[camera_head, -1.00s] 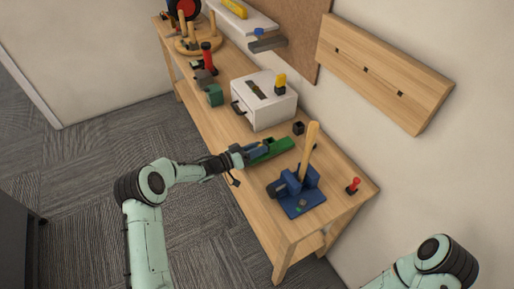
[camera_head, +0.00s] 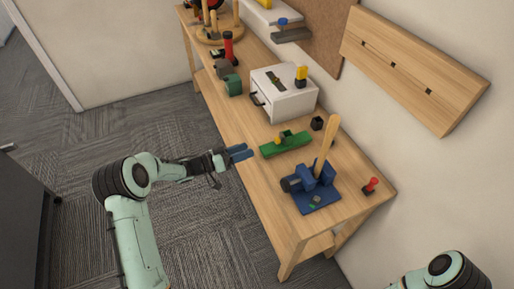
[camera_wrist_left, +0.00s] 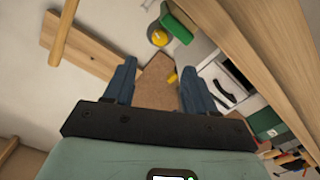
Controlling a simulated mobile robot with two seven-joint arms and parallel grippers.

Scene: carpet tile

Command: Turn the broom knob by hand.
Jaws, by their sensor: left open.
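A wooden broom handle (camera_head: 328,146) stands tilted in a blue clamp-like holder (camera_head: 318,194) near the front right end of the bench. The handle also shows in the left wrist view (camera_wrist_left: 65,32) at the upper left. My left gripper (camera_head: 247,152) is open and empty, its blue fingers over the bench's front edge, left of the holder and apart from it. Its two parted fingers show in the left wrist view (camera_wrist_left: 158,88). Only part of my right arm shows; its gripper is out of view.
A wall board (camera_head: 410,70) hangs behind.

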